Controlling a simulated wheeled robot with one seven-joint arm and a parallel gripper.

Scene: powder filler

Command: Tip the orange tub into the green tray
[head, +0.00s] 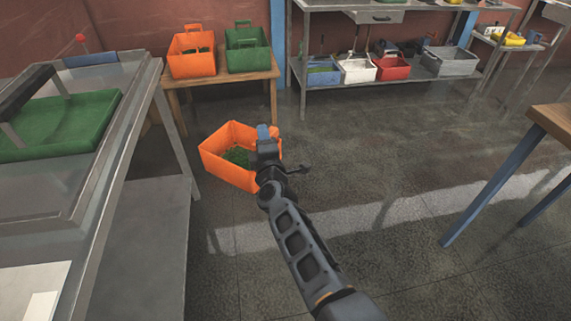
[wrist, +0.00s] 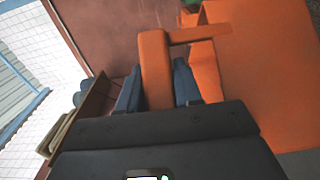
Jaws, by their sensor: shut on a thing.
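An orange tub (head: 222,172) with green contents (head: 238,157) hangs at the end of my arm in the head view, in front of the wooden table and to the right of the metal bench. My gripper (head: 266,133) is at the tub's right side. In the wrist view my gripper (wrist: 157,88) has its blue fingers on both sides of the tub's orange handle (wrist: 153,60), shut on it. The tub's wall (wrist: 260,70) fills the right of that view. The green tray (head: 65,128) lies on the metal bench at the left, partly under a dark bar.
The metal bench (head: 125,135) has a raised edge between the tub and the tray. A second orange tub (head: 191,55) and a green tub (head: 248,52) stand on the wooden table (head: 232,78). Open floor (head: 400,160) lies to the right. Shelves with bins stand at the back.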

